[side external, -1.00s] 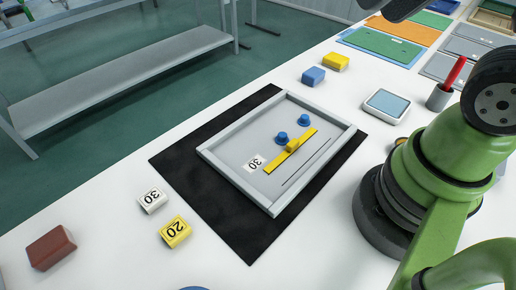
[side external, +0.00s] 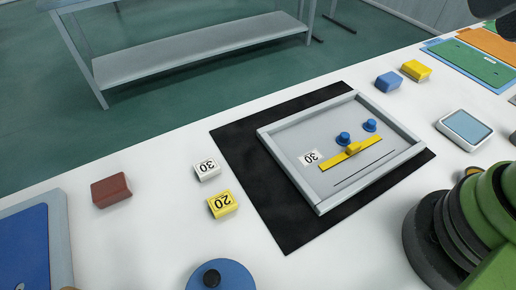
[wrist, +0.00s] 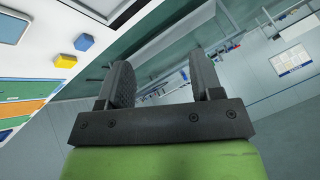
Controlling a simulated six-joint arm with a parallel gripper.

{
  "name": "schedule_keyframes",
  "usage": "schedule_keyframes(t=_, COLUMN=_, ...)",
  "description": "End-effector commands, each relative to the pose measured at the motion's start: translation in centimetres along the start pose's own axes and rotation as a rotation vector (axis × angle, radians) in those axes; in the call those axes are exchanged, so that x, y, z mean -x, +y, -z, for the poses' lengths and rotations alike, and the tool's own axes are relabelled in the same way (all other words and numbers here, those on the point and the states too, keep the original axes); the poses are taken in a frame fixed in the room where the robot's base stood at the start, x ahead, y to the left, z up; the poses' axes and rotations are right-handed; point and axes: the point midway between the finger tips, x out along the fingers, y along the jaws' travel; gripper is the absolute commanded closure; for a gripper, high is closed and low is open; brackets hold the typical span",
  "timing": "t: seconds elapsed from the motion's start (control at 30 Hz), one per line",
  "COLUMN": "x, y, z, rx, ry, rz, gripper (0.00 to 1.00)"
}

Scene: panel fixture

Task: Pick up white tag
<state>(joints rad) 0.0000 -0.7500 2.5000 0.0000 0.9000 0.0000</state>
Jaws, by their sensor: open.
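The white tag (side external: 207,170) is a small white block marked 30. In the side view it lies on the white table, left of the black mat and just behind a yellow tag (side external: 222,204) marked 20. My gripper (wrist: 165,82) shows in the wrist view with its two dark fingers apart and nothing between them. It points away from the table, toward the room and far wall, so it is well clear of the white tag. The side view does not show the gripper's fingers.
A grey framed panel (side external: 318,200) with blue knobs and a yellow bar sits on the black mat (side external: 240,143). A brown block (side external: 111,190) lies left of the tags. A round blue lid (side external: 220,276) is in front. Blue (side external: 388,82) and yellow (side external: 416,70) blocks lie behind the panel.

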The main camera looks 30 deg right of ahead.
Motion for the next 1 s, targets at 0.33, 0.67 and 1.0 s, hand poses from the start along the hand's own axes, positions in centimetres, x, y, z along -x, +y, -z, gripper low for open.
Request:
schedule_keyframes(t=0.33, x=-2.4, y=-3.7, z=4.3, rx=0.055, ry=-0.123, rz=-0.018, gripper=0.4)
schedule_keyframes(t=0.67, x=-12.4, y=-12.1, z=7.3, rx=0.176, ry=-0.299, rz=-0.085, gripper=0.4)
schedule_keyframes(t=1.0, x=-25.9, y=-19.2, z=0.7, rx=0.325, ry=-0.419, rz=-0.185, gripper=0.4)
